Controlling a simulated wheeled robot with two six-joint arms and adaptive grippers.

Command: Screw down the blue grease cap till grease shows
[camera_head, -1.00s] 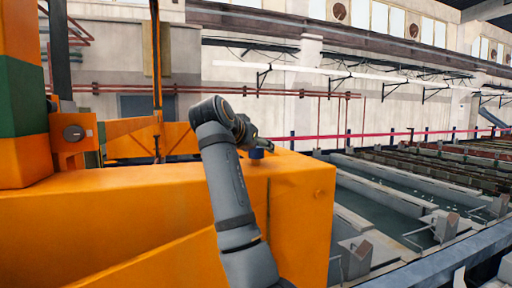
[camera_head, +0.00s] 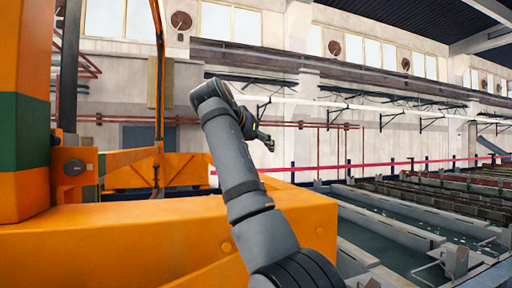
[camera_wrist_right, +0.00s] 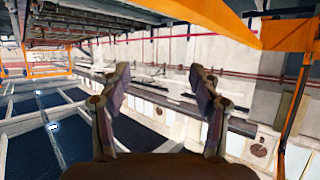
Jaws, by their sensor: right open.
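My right gripper (camera_head: 268,141) is above the far part of the orange machine housing (camera_head: 130,228) in the head view. In the right wrist view, its two fingers (camera_wrist_right: 162,82) stand apart with nothing between them. The blue grease cap does not show in either current view; my right arm covers part of the housing top where it may be. My left gripper is in neither view.
An orange and green post (camera_head: 22,130) rises at the left, beside an orange bracket (camera_head: 75,168). Open tanks (camera_head: 400,225) lie to the right, beyond the housing. A red barrier tape (camera_head: 370,164) runs behind. The air around the right gripper looks clear.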

